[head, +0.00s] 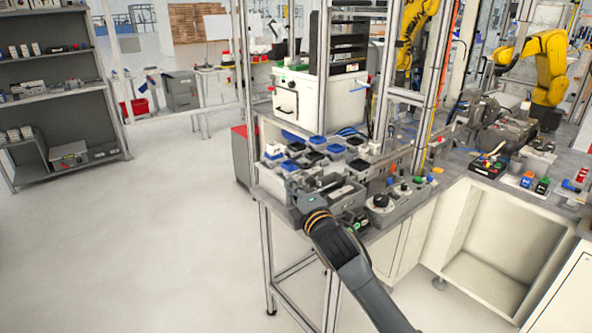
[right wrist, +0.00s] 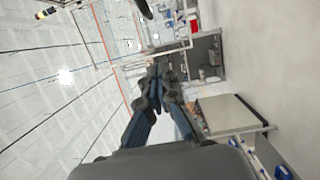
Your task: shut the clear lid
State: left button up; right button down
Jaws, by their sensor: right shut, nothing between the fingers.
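I cannot make out a clear lid with certainty in either view. My right gripper (head: 308,190) reaches in from the lower right in the head view, over the front left of the cluttered bench (head: 262,193). Grey boxes (head: 345,192) lie right beside it; I cannot tell whether it touches them. In the right wrist view my right gripper (right wrist: 160,78) shows its dark fingers brought together, with nothing visible between them. My left gripper is not in view.
Several small blue and black bins (head: 318,142) stand behind the gripper. A control box with a black knob (head: 381,202) is to its right. A white box (head: 308,98) and metal posts (head: 421,120) rise behind. Open floor (head: 130,220) lies to the left.

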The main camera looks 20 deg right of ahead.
jog(key=w+d+p, duration=0.2)
jog(key=w+d, duration=0.1)
jog(key=w, duration=0.3)
jog(key=shift+w+d+r+p, duration=0.2)
jog(key=shift+w+p, duration=0.1)
jog(key=shift+p, duration=0.1)
jog(key=shift+a, duration=0.1)
jog(key=shift+w, duration=0.1)
